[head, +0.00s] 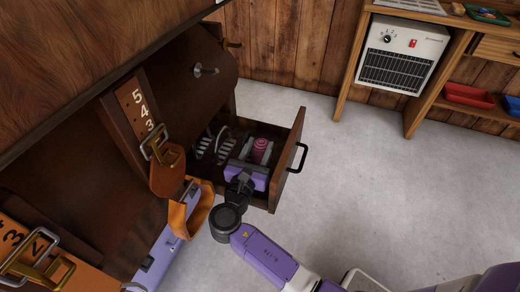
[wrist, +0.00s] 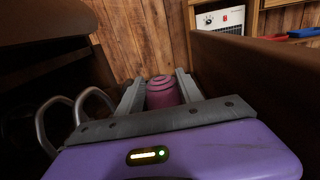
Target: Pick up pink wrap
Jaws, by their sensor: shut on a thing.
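The pink wrap (head: 260,150) is a small roll with a spiral end, inside an open wooden drawer (head: 285,170). My gripper (head: 257,152) reaches down into the drawer from its near side. In the wrist view, my gripper's fingers (wrist: 160,92) stand on both sides of the pink wrap (wrist: 161,94) and are shut on it. The wrap's lower part is hidden behind the gripper body. I cannot tell whether the wrap touches the drawer floor.
Metal stirrups (head: 213,145) lie in the drawer left of my gripper and also show in the wrist view (wrist: 75,118). Drawer walls flank the gripper. Hanging straps with buckles (head: 155,145) are close on the left. Open grey floor (head: 380,190) lies to the right.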

